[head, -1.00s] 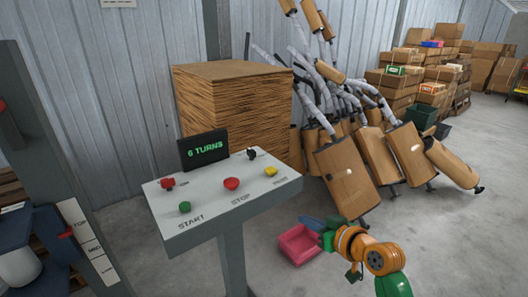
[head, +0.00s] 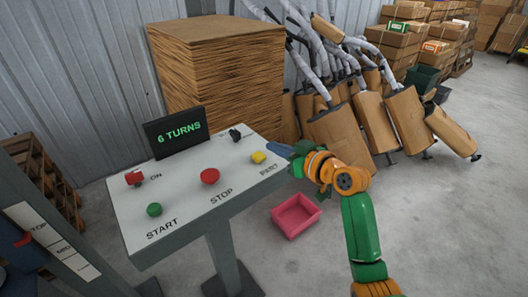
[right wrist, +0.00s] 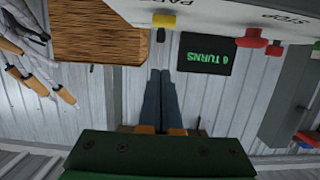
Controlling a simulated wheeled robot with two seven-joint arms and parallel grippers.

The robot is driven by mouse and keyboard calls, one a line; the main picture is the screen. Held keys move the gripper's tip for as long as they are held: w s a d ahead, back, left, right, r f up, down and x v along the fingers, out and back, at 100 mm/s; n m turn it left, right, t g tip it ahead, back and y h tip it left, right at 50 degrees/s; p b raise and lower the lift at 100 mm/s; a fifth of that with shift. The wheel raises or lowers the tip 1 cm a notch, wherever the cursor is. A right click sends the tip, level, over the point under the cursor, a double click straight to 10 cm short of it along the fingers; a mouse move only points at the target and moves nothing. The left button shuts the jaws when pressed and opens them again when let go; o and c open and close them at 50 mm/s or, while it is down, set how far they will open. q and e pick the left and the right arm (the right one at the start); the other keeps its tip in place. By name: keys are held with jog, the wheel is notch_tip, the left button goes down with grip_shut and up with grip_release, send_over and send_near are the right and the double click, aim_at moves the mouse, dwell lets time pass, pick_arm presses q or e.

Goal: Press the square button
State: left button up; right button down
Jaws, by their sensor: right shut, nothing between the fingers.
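The yellow square button (head: 258,157) sits near the right edge of the sloped white control panel (head: 185,215). It also shows at the top of the right wrist view (right wrist: 163,20), upside down. My right gripper (head: 272,147) is just right of the panel's right edge in the head view, its blue-grey fingers pointing left toward the panel. In the right wrist view its fingers (right wrist: 161,75) are together and empty, with a visible gap to the yellow button. My left gripper is not in view.
The panel also bears a round red STOP button (head: 210,176), a green START button (head: 154,210), a red switch (head: 134,178) and a black switch (head: 235,134). A "6 TURNS" display (head: 176,132) stands behind. A pink bin (head: 296,216) and mufflers (head: 343,132) are to the right.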

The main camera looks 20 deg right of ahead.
send_over(258, 157)
jog(key=s, duration=0.2)
jog(key=shift+w+d+f, duration=0.2)
jog(key=shift+d+f, duration=0.25)
jog(key=shift+f, duration=0.35)
notch_tip(258, 157, down, 3)
jog(key=shift+r, duration=0.2)
jog(key=shift+d+f, duration=0.15)
jog(key=shift+f, duration=0.3)
